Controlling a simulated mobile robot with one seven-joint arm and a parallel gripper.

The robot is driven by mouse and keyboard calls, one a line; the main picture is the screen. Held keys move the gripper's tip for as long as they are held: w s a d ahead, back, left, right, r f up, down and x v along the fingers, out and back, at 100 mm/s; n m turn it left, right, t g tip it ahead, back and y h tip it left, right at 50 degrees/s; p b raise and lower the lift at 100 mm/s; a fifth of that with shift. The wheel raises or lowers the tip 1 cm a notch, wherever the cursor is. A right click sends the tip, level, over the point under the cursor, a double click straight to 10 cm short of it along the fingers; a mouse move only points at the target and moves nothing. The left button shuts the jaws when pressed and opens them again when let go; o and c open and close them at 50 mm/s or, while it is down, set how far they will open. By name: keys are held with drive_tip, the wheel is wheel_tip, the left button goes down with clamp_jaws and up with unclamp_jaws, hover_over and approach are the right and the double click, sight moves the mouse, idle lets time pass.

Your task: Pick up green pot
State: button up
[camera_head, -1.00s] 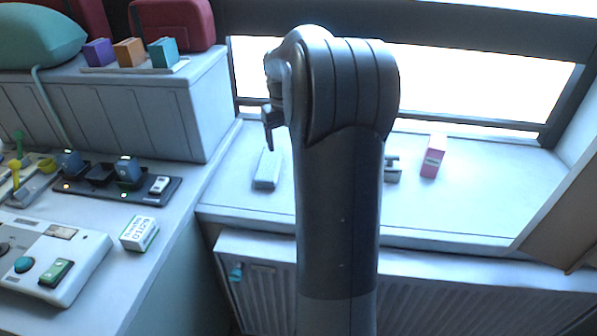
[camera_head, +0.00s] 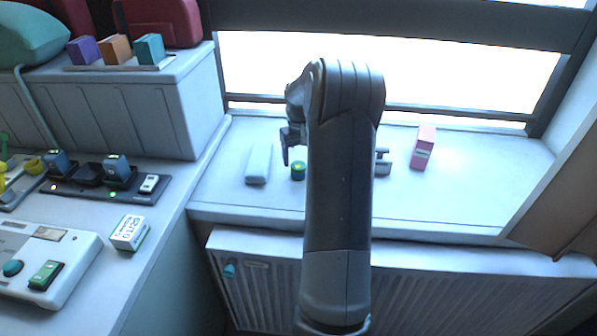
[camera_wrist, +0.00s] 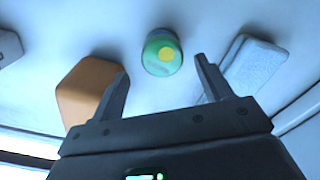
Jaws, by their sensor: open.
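The green pot (camera_head: 298,170) is a small round green thing with a yellow spot on top. It stands on the pale window ledge, just right of a light grey block, partly beside my arm's edge. In the wrist view the pot (camera_wrist: 158,60) lies just beyond my open gripper (camera_wrist: 161,70), between the lines of the two fingers and apart from both. In the head view only one dark finger shows clearly, above and left of the pot; the rest of the gripper is hidden by my arm.
The light grey block (camera_head: 258,163) lies close left of the pot. An orange block (camera_wrist: 86,92) is near the left finger in the wrist view. A pink box (camera_head: 423,148) and a grey item (camera_head: 383,163) stand farther right. The window frame is behind.

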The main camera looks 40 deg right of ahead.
sight(299, 165)
drive_tip(key=f, duration=0.4)
drive_tip(key=shift+s+a+f, duration=0.15)
drive_tip(key=shift+a+f, duration=0.05)
drive_tip(key=shift+a, duration=0.05)
drive_tip(key=shift+c, duration=0.3)
